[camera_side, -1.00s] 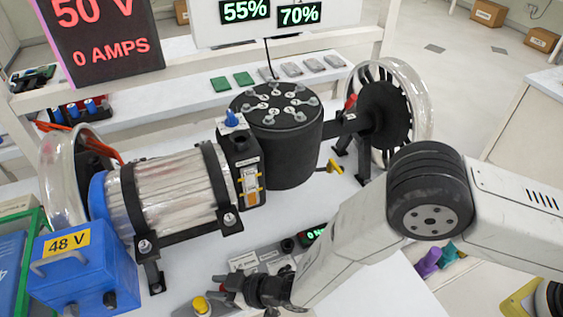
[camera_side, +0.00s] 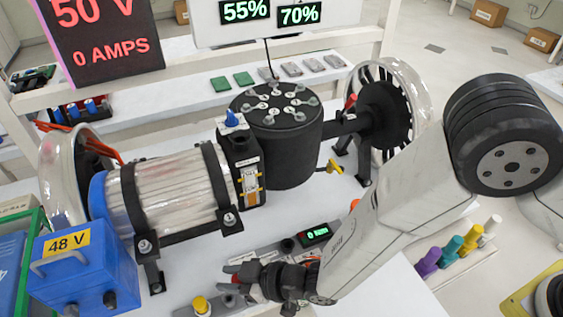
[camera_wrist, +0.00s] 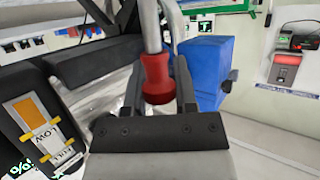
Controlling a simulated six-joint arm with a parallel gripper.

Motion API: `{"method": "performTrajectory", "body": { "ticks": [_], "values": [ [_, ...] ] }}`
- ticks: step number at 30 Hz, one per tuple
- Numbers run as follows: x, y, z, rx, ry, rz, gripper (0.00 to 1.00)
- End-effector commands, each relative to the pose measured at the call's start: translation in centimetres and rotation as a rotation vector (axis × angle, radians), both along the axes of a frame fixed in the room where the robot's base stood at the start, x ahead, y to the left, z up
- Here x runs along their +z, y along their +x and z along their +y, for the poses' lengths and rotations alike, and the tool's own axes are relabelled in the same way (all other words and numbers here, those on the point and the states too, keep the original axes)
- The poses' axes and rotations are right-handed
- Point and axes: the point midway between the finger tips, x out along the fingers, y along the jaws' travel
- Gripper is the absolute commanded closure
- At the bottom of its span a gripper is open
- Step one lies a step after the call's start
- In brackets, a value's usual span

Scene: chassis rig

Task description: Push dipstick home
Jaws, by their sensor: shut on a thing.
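My gripper (camera_side: 240,283) is low at the bottom middle of the side view, pointing left over the front panel. In the wrist view my gripper (camera_wrist: 157,85) is shut on a red-handled piece (camera_wrist: 156,75) with grey metal above it. A bit of red (camera_side: 235,279) shows at the jaws in the side view. I cannot tell whether this piece is the dipstick. A yellow handle (camera_side: 332,167) sticks out beside the black drum (camera_side: 276,150), well away from my gripper. A LOW/FULL gauge (camera_wrist: 40,127) is at left in the wrist view.
A blue 48 V box (camera_side: 80,270) stands at the left front. The silvery cylinder (camera_side: 175,190) lies in black straps behind my gripper. A small lit display (camera_side: 315,235) and a yellow button (camera_side: 200,304) are close to it. Colored pegs (camera_side: 452,247) stand at right.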

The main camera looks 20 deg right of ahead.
Motion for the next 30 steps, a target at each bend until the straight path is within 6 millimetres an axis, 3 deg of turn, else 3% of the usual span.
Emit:
{"method": "performTrajectory", "body": {
  "ticks": [3,18,30],
  "values": [
    [1.7,-1.0,-1.0,0.001,0.001,-0.002,1.0],
    [4.6,-5.9,-5.9,0.001,0.0,-0.001,1.0],
    [5.2,-7.1,-7.1,0.001,0.0,-0.001,1.0]
  ]
}}
